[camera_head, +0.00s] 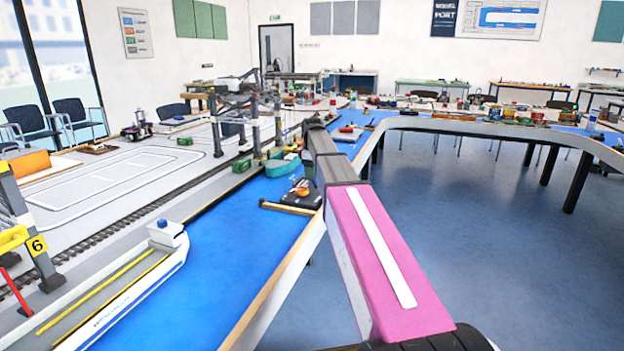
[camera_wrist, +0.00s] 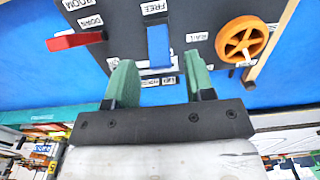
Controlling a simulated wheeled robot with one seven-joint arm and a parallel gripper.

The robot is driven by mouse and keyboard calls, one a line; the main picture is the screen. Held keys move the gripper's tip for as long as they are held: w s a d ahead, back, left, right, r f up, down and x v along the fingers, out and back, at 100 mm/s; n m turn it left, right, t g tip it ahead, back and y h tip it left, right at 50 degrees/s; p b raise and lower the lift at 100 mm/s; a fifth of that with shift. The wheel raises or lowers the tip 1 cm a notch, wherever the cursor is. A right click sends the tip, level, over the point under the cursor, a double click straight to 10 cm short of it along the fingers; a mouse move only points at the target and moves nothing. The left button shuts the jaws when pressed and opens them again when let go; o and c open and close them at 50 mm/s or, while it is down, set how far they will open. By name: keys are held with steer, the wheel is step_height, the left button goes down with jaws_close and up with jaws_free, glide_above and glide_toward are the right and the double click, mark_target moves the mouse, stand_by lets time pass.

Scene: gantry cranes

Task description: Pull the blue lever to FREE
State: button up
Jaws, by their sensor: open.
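The blue lever (camera_wrist: 158,48) stands on a dark control panel (camera_wrist: 115,50) in the wrist view, in line with a label reading FREE (camera_wrist: 154,8) at the top. Another label (camera_wrist: 160,81) lies at the lever's near side, too unclear to read. My gripper (camera_wrist: 159,68) is open, with one green finger left of the lever and one right of it. Gaps show on both sides, and I see no contact. In the head view the dark panel (camera_head: 297,198) sits on the blue table; the lever cannot be made out there.
A red lever (camera_wrist: 75,41) by a DOWN label is left of the blue lever; an orange wheel (camera_wrist: 241,40) is to the right. A wooden strip (camera_head: 287,208) lies at the panel's near edge. Blue tabletop (camera_head: 225,250) in front is clear.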

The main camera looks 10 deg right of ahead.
mark_target(314, 181)
steer(key=shift+f, duration=1.45)
jaws_close()
